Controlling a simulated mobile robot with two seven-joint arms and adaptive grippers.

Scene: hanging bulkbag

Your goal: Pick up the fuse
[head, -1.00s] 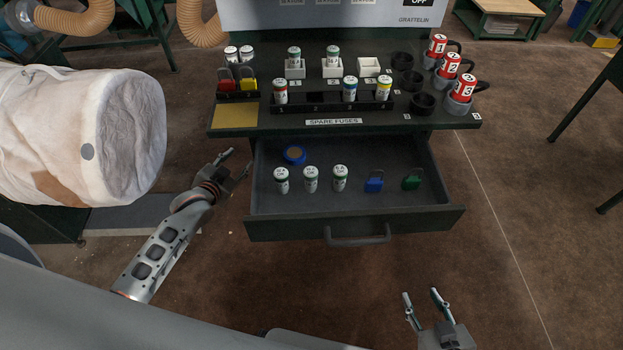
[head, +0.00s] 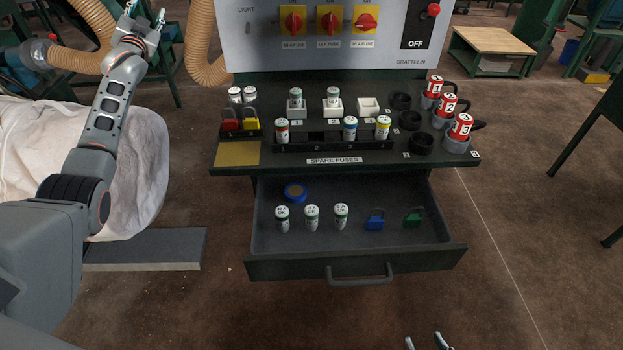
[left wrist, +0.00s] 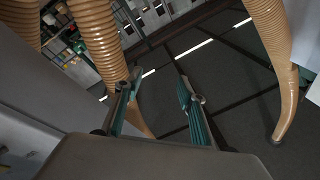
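Several fuses are in view. Two more (head: 296,98) (head: 333,100) stand in white holders on the shelf. A black rack holds a red-banded (head: 282,131), a blue-banded (head: 349,129) and a yellow-banded fuse (head: 382,128). My left gripper (head: 146,20) is raised at the upper left, open, empty and far from the fuses; its spread fingers show in the left wrist view (left wrist: 160,95). My right gripper (head: 425,343) is open at the bottom edge, mostly out of frame.
The drawer also holds a blue round object (head: 295,192), a blue padlock (head: 375,219) and a green padlock (head: 413,218). Red numbered cylinders (head: 460,127) stand at the shelf's right. A white bulk bag (head: 145,165) hangs behind my left arm. Beige hoses (head: 205,50) rise at the back.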

